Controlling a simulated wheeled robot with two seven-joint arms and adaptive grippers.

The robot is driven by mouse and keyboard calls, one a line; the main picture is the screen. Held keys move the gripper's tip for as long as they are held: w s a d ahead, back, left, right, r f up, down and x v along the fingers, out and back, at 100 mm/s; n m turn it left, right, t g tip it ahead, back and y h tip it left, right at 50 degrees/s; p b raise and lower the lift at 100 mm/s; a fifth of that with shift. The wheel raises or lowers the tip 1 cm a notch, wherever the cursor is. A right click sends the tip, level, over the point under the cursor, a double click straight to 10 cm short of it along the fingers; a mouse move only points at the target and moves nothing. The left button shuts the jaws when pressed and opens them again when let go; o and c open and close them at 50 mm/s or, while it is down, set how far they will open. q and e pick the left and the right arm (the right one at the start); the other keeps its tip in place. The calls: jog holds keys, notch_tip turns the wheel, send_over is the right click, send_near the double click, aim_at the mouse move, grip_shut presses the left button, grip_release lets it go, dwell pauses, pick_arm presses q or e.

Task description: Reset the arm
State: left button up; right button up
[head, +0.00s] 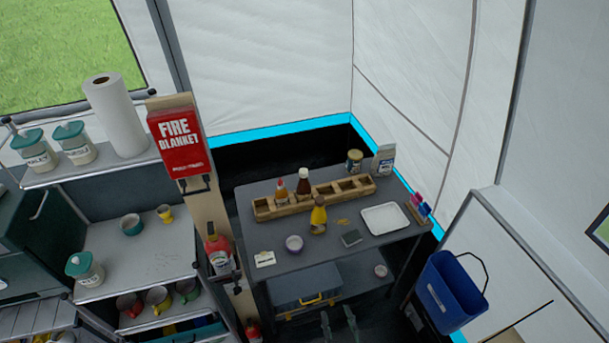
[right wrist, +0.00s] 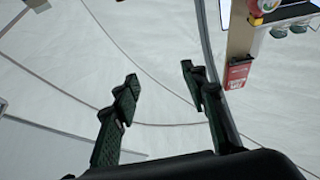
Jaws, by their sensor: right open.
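My right gripper (head: 338,318) shows at the bottom edge of the head view, in front of the grey table. Its two dark fingers point up and stand apart. In the right wrist view the gripper (right wrist: 160,75) is open, with nothing between its fingers and pale tent wall or floor behind them. It touches nothing that I can see. My left gripper is not in view.
The grey table (head: 325,248) holds a wooden compartment rack (head: 264,209) with bottles, a yellow bottle (head: 318,217) and a white tray (head: 385,219). A blue bin (head: 449,290) is at right. A shelf unit (head: 120,255) with mugs and jars is at left.

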jog(key=s+d+f+g+h, duration=0.1)
jog(key=s+d+f+g, duration=0.15)
jog(key=f, duration=0.95)
jog(key=s+d+f+g+h, duration=0.1)
jog(key=d+f+g, duration=0.25)
jog(key=f, duration=0.85)
jog(key=s+d+f+g+h, duration=0.15)
jog(key=f+g, duration=0.25)
jog(key=f, duration=0.8)
jog(key=s+d+f+g+h, duration=0.1)
jog(key=s+d+f+g, duration=0.2)
jog(key=s+d+f, duration=0.35)
jog(key=s+d+f+g+h, duration=0.1)
jog(key=s+d+f+g, duration=0.25)
jog(key=s+f, duration=0.5)
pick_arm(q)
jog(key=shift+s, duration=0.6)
pick_arm(e)
jog(key=s+d+f+m+g, duration=0.1)
jog(key=s+d+f+g, duration=0.1)
jog(key=s, duration=0.5)
jog(key=s+d+f+m+g+h, duration=0.1)
jog(key=s+d+f+g, duration=0.1)
jog(key=s+d+f, duration=0.3)
jog(key=shift+s+d+f, duration=0.15)
jog(key=shift+s+f, duration=0.15)
jog(key=shift+s, duration=0.7)
